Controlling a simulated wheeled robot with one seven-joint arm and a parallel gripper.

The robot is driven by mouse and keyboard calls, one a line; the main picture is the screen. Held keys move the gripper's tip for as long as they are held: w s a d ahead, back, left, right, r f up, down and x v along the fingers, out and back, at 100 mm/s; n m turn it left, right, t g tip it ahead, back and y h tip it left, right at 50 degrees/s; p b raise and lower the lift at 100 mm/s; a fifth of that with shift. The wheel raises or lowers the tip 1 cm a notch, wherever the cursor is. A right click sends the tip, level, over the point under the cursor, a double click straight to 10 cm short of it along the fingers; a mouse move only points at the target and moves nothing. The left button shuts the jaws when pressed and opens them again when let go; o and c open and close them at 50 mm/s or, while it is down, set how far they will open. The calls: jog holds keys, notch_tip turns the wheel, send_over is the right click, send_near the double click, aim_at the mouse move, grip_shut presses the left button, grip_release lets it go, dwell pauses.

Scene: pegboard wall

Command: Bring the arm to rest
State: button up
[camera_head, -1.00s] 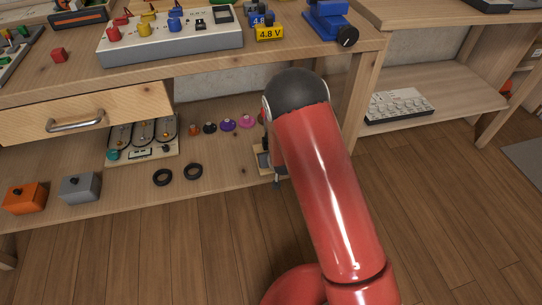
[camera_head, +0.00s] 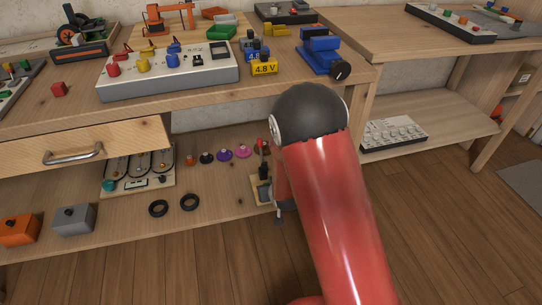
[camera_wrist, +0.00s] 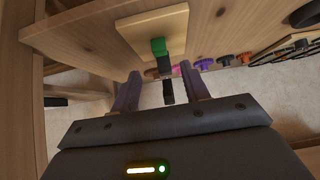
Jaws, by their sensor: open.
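My red arm (camera_head: 340,215) with its dark rounded joint (camera_head: 310,112) reaches up in front of the bench in the head view. My gripper is mostly hidden behind the arm there. In the wrist view my gripper (camera_wrist: 160,75) is open, its two fingers apart with nothing held between them. Beyond the fingertips is a pale wooden board (camera_wrist: 150,28) bearing a green block (camera_wrist: 158,46) and dark parts. I cannot tell how far the fingers are from it.
The lower shelf holds several coloured knobs (camera_head: 224,155) and black rings (camera_head: 158,208). Open floor (camera_head: 440,230) lies to the right.

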jog(key=s+d+r+m, duration=0.1)
jog(key=s+d+r, duration=0.2)
jog(key=r, duration=0.4)
jog(key=s+d+r+g+h, duration=0.1)
jog(key=s+d+r, duration=0.15)
jog(key=r, duration=0.45)
jog(key=s+d+r+m, duration=0.1)
jog(key=s+d+r, duration=0.1)
jog(key=d+r, duration=0.35)
jog(key=s+d+r, duration=0.1)
jog(key=s+r, duration=0.3)
jog(key=s, duration=0.3)
jog(key=s+d+r+m+g+h, duration=0.1)
jog(key=s+d+r, duration=0.1)
jog(key=s+r, duration=0.2)
jog(key=s+d+r+g+p, duration=0.1)
jog(key=s+d+r, duration=0.1)
jog(key=s, duration=0.8)
jog(key=shift+s+r, duration=0.2)
jog(key=shift+r, duration=0.7)
jog(key=shift+d, duration=0.1)
jog(key=shift+c, duration=0.3)
